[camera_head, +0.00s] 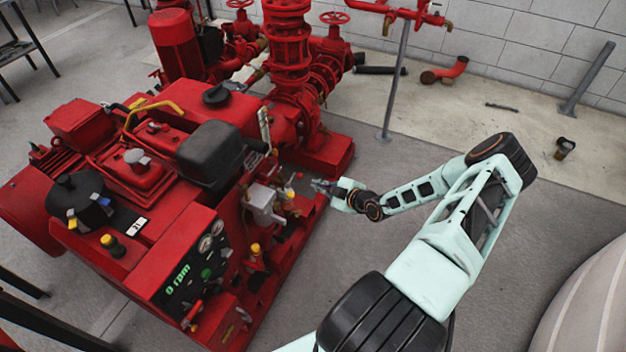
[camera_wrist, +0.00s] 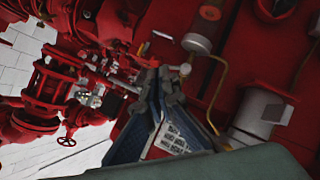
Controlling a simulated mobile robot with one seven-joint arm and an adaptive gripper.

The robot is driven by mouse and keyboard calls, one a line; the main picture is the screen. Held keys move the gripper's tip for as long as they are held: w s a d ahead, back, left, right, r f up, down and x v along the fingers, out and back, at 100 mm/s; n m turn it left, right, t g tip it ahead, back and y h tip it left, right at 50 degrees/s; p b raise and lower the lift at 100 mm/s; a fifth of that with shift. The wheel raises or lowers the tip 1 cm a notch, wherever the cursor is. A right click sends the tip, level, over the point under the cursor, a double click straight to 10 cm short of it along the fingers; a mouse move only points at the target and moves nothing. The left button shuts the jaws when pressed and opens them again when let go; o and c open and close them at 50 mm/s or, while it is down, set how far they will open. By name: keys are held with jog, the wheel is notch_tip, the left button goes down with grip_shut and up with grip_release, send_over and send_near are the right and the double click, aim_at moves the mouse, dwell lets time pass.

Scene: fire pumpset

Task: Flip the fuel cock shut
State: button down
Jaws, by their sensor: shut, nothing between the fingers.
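My gripper (camera_head: 322,186) is at the right side of the red pump engine (camera_head: 190,190), near its small fittings. In the wrist view my gripper (camera_wrist: 168,80) has its fingers together, with nothing visible between them. A small pale lever-like piece (camera_wrist: 163,36) shows just beyond the fingertips, and a small round pale knob (camera_wrist: 185,70) is right beside them. Either may belong to the fuel cock; I cannot tell which, nor the handle's position. Whether the fingertips touch a fitting is unclear.
A thin brass-coloured pipe (camera_wrist: 219,88) curves beside the gripper. The pale filter-like cylinder (camera_wrist: 262,112) stands to the right. A control panel (camera_head: 196,270) faces the front of the engine. The grey floor (camera_head: 400,165) right of the engine is mostly free around a thin post (camera_head: 397,85).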

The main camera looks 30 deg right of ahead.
jog(key=v, duration=0.7)
jog(key=shift+r+p, duration=0.2)
jog(key=shift+p, duration=0.1)
